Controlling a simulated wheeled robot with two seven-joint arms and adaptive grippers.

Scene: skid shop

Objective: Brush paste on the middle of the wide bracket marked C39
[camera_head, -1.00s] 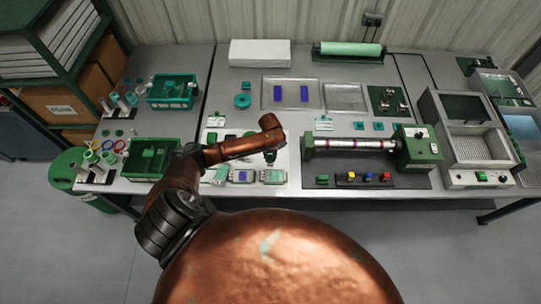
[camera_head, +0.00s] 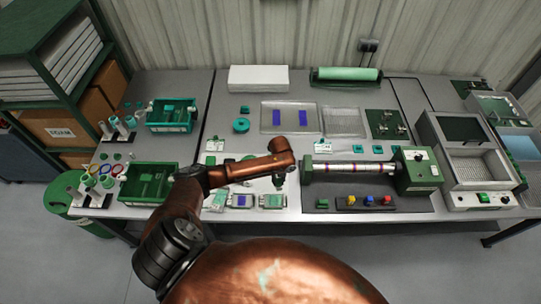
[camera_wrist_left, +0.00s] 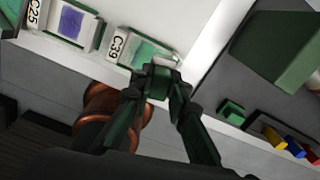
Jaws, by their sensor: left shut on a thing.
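The wide bracket marked C39 (camera_wrist_left: 148,52) lies on the white board, just beyond my left fingertips in the left wrist view. Its label reads C39, and its middle shows teal-green with a bluish tint. In the head view it appears to be the rightmost bracket (camera_head: 272,201) of the front row. My left gripper (camera_wrist_left: 161,84) is shut on a small green piece, apparently the brush handle. A pale end shows close to the bracket's near edge; I cannot tell whether it touches. In the head view my left gripper (camera_head: 278,182) is just behind the bracket. My right gripper is not in view.
A bracket marked C25 (camera_wrist_left: 73,23), with a purple middle, lies to the left. A roller machine (camera_head: 345,168) stands to the right, with small coloured blocks (camera_head: 368,201) before it. A green bin (camera_head: 147,184) and brush stand (camera_head: 92,198) are left.

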